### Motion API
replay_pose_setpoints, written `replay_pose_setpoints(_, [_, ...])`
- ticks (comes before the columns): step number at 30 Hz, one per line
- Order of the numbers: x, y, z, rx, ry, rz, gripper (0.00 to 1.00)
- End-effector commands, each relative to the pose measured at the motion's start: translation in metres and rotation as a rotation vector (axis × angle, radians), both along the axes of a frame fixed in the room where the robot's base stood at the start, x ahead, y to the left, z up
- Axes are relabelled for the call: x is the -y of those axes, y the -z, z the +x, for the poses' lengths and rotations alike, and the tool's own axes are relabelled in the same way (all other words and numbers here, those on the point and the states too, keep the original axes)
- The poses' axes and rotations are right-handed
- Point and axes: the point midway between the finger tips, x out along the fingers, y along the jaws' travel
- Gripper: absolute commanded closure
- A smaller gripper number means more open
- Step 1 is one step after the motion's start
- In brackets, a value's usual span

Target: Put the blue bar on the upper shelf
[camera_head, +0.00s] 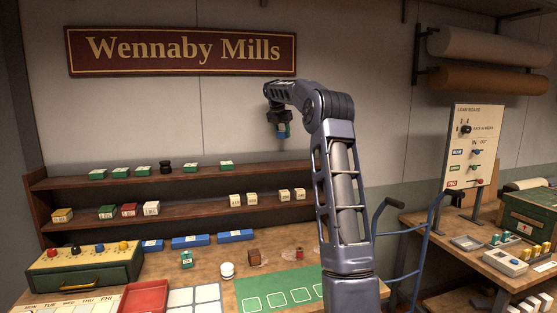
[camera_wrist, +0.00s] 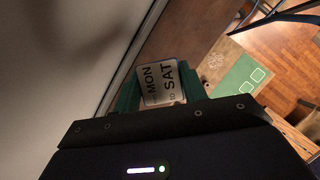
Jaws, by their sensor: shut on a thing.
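My gripper (camera_head: 281,130) is raised in front of the wall, above the upper shelf (camera_head: 190,174) and toward its right end. It is shut on a small block with a pale label (camera_wrist: 161,84) reading MON and SAT in the wrist view. Three blue bars (camera_head: 152,245) (camera_head: 190,241) (camera_head: 235,236) lie in a row on the bench under the shelves. The upper shelf holds several green boxes (camera_head: 143,170) and a black round item (camera_head: 165,167); its right part is bare.
The lower shelf (camera_head: 190,214) holds yellow, green, red and cream boxes. A green drawer box with coloured knobs (camera_head: 80,275), a red tray (camera_head: 145,297) and a green mat (camera_head: 270,284) cover the bench. A loan board (camera_head: 472,150) and hand truck (camera_head: 410,245) stand right.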

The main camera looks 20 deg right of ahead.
Motion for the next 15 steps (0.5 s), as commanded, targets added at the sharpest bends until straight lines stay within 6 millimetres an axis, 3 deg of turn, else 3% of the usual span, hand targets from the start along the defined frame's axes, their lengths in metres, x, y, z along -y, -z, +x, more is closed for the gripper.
replay_pose_setpoints(9, [0.0,0.067,0.0,-0.002,0.0,0.001,0.8])
replay_pose_setpoints(15, [0.0,0.088,0.0,0.0,0.0,0.0,0.8])
